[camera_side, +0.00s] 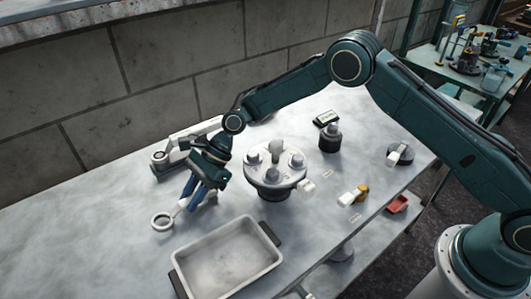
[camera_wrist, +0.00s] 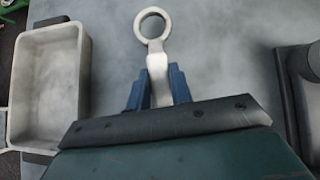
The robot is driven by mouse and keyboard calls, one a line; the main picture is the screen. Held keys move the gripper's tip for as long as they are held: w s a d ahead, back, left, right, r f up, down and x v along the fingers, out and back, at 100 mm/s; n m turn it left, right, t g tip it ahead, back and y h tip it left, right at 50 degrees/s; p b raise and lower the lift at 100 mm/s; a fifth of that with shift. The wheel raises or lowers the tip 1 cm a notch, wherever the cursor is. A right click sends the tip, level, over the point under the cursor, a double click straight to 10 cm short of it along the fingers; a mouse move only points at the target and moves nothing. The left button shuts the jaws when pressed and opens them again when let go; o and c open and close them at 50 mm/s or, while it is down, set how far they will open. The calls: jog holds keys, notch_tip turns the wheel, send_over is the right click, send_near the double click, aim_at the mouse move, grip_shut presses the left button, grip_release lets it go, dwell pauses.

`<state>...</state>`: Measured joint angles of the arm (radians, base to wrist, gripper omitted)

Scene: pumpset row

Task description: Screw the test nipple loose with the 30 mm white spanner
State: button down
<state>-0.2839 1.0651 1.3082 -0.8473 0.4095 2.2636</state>
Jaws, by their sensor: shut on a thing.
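My gripper (camera_side: 193,193) has blue fingers and is shut on a white spanner (camera_side: 162,221). The spanner's ring end sticks out past the fingertips toward the lower left. In the wrist view the ring (camera_wrist: 153,24) shows beyond the blue fingers (camera_wrist: 158,88), with the shank between them. Whether the spanner touches the table is hard to tell. A round grey pump flange (camera_side: 274,177) with several studs stands to the right of my gripper. A pale nipple-like fitting (camera_side: 307,187) sticks out at its right side; I cannot tell for sure that it is the test nipple.
A grey tray (camera_side: 176,254) with dark handles stands in front of my gripper. A grey holder (camera_side: 160,160) lies behind it. A dark-based cylinder (camera_side: 330,138), a yellow and white fitting (camera_side: 354,195) and a red part (camera_side: 397,204) are to the right. The table's left is clear.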

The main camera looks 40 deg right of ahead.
jog(key=shift+f, duration=0.25)
jog(key=c, duration=1.2)
grip_release()
jog(key=shift+o, duration=0.2)
jog(key=shift+d, duration=0.1)
jog(key=s+v, duration=0.1)
jog(key=v, duration=1.2)
jog(key=shift+w+d+r, duration=0.25)
jog(key=shift+w+r, duration=0.05)
jog(key=shift+w, duration=0.2)
